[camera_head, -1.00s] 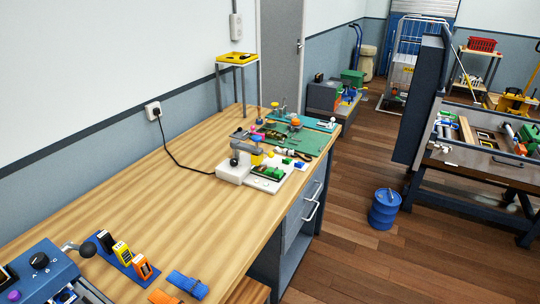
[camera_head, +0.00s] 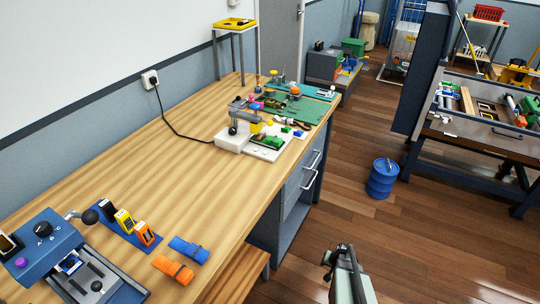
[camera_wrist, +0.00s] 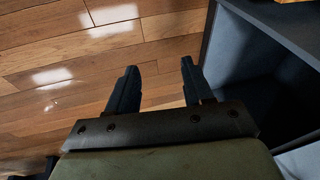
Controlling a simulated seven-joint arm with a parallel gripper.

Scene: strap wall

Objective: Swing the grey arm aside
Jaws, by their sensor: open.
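A grey arm (camera_head: 244,115) lies over a white base unit (camera_head: 232,142) on the wooden bench in the head view, with a black ball (camera_head: 232,130) near its front end. My gripper (camera_head: 334,264) is low at the bottom of the head view, right of the bench's front edge and well apart from the grey arm. In the wrist view my gripper (camera_wrist: 158,68) has its two dark fingers spread, with only floor between them.
A blue machine (camera_head: 45,240) with a crank lever, small cartridges on a blue stand (camera_head: 118,228), and blue and orange straps (camera_head: 188,250) occupy the near bench. A grey cabinet (camera_wrist: 255,60) stands close right of my fingers. A blue drum (camera_head: 382,178) stands on the floor.

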